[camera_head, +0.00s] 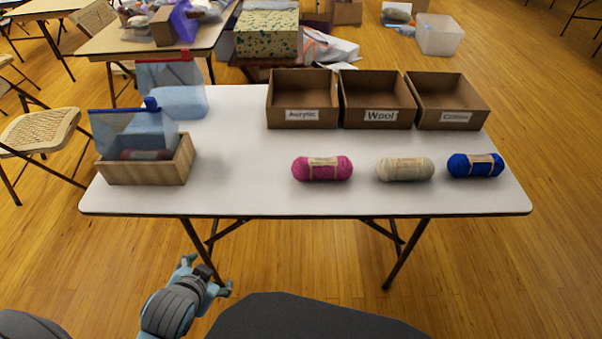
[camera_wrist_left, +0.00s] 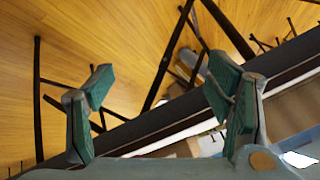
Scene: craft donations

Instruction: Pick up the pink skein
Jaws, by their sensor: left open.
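The pink skein (camera_head: 322,168) lies on its side on the white table (camera_head: 240,190), near the front edge and about mid-width. A paper band wraps its middle. My left gripper (camera_head: 207,272) is in front of the table and apart from the skein, to its lower left in the head view. In the left wrist view my left gripper (camera_wrist_left: 160,105) has its fingers spread with nothing between them. The skein is not visible in the left wrist view. My right gripper is not in view.
A cream skein (camera_head: 405,169) and a blue skein (camera_head: 475,165) lie to the right. Boxes labelled Acrylic (camera_head: 302,115), Wool (camera_head: 380,116) and probably Cotton (camera_head: 455,117) stand behind. A wooden box (camera_head: 145,172) holding a bag stands left. The table between is clear.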

